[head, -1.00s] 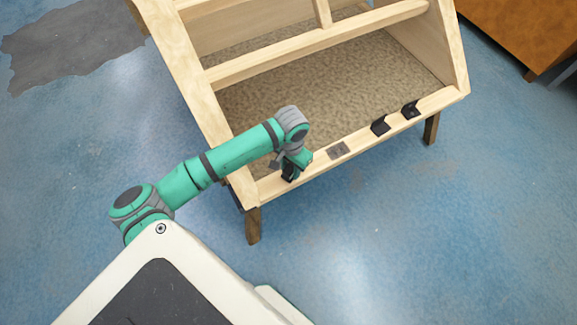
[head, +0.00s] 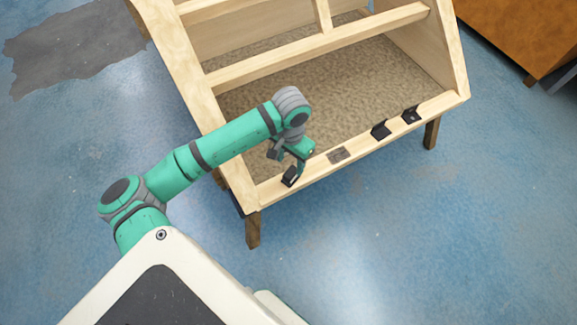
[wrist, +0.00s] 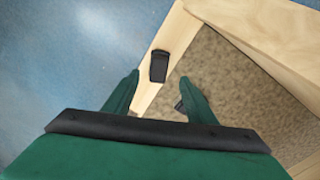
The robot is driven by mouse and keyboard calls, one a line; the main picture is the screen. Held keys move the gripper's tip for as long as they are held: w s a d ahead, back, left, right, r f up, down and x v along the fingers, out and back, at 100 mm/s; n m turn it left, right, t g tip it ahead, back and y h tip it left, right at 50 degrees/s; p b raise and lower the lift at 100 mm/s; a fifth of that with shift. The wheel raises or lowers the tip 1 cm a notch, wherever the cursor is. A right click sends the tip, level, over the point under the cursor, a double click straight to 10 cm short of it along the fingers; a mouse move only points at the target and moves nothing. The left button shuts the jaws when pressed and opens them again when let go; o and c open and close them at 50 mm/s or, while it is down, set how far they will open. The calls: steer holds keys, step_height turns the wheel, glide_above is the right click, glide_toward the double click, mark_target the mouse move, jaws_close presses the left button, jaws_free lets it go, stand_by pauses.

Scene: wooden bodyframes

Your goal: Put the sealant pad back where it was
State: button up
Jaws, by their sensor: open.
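A flat grey-brown rectangular patch (head: 339,155) lies on the wooden front rail (head: 365,145), right of my gripper in the head view. It looks like the sealant pad. My gripper (head: 288,161) is open over the left part of that rail. A small black bracket-like piece (head: 290,177) sits on the rail just below and in front of the fingers. In the wrist view this black piece (wrist: 159,66) is upright in the picture, just beyond the gap between my two green fingers (wrist: 159,82). The fingers appear apart from it. The flat patch is not clearly visible in the wrist view.
Two more black brackets (head: 380,129) (head: 411,114) stand on the rail farther right. The wooden frame (head: 215,115) has a tall left side and crossbars above a speckled floor panel (head: 330,85). Open blue floor (head: 400,240) lies in front. An orange-brown cabinet (head: 525,30) stands at upper right.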

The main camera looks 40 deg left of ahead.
mark_target(290, 172)
steer(key=shift+r, duration=2.05)
